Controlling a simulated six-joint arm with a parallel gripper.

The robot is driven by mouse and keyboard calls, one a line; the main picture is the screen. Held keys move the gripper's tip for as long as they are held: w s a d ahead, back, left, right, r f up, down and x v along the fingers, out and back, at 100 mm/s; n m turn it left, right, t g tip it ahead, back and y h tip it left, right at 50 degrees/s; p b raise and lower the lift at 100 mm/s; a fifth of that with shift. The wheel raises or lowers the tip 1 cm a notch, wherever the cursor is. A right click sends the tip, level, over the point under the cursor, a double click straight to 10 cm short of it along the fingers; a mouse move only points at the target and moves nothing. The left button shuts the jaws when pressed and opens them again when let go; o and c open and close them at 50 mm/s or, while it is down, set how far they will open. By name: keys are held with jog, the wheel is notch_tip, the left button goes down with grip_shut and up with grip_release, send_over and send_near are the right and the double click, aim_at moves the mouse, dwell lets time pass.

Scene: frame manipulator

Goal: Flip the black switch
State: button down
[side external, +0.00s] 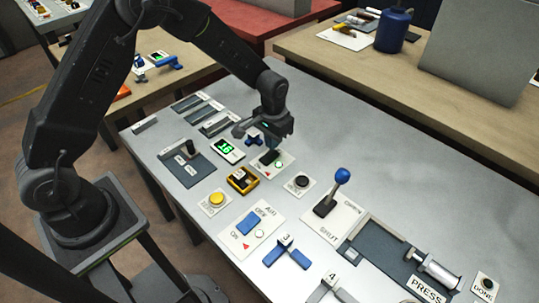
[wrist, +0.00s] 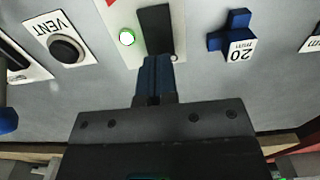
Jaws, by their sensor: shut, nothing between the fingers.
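The black switch (wrist: 157,28) is a dark rocker on a white plate (wrist: 122,12), with a lit green lamp (wrist: 127,37) beside it in the wrist view. In the side view the black switch (side external: 269,157) sits right below my gripper (side external: 272,147), which partly hides it. In the wrist view my gripper (wrist: 155,62) has its fingers together and empty, with the tips at the near end of the switch. I cannot tell whether the tips touch it. The rocker's tilt is unclear.
A VENT button (wrist: 66,48) is to the left and a blue 20 mm piece (wrist: 238,22) to the right in the wrist view. In the side view, a blue-knobbed shift lever (side external: 342,176) stands upright nearby. The far table surface (side external: 370,125) is clear.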

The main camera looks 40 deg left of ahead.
aim_at(272, 153)
jog(key=shift+f, duration=1.5)
dwell(0.6)
jog(key=shift+r, duration=3.55)
